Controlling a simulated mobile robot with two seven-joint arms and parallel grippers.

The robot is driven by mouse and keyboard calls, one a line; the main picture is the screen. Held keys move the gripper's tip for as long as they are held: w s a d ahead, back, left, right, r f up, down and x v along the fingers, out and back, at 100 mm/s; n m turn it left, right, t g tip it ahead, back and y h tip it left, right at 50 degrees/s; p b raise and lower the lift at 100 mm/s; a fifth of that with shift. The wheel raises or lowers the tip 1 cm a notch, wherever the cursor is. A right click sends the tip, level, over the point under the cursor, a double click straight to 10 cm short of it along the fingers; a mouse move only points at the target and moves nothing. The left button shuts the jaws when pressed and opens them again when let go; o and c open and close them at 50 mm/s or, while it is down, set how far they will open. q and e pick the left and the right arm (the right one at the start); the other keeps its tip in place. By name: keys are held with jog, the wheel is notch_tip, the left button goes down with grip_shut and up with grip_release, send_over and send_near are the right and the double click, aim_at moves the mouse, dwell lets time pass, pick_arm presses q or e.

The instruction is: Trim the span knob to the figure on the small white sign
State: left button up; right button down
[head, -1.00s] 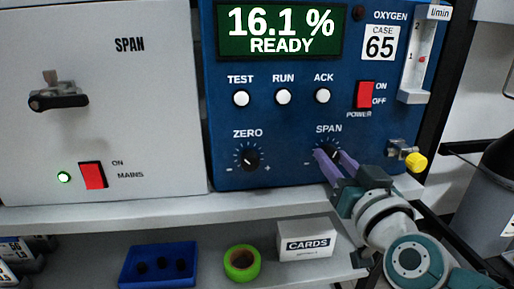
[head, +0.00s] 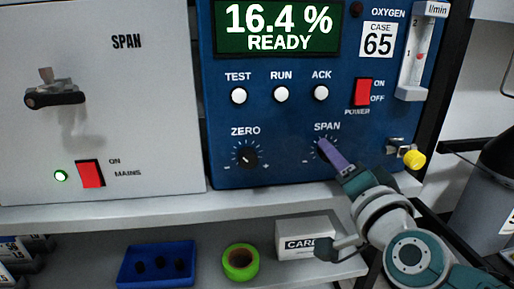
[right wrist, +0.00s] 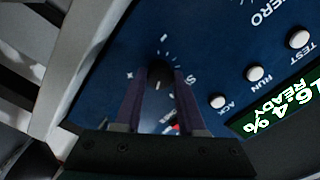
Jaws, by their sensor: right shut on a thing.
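The span knob (right wrist: 159,74) is a small black knob on the blue analyser panel (head: 222,112). My right gripper (right wrist: 158,82) is shut on it, with one purple finger on either side in the right wrist view. The display (head: 278,28) reads 16.4 % and READY. My left gripper is not in view.
The zero knob (head: 247,155) is left of the span knob, below the TEST, RUN and ACK buttons. The red power switch (head: 362,92) and a yellow-capped fitting (head: 412,159) are close to my right arm. A cards box (head: 304,238) stands on the shelf below.

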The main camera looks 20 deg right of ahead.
jog(key=shift+m, duration=0.4)
jog(key=c, duration=0.5)
grip_release()
jog(key=p+v, duration=0.1)
jog(key=v, duration=0.9)
jog(key=shift+p, duration=0.35)
jog(key=shift+w, duration=0.1)
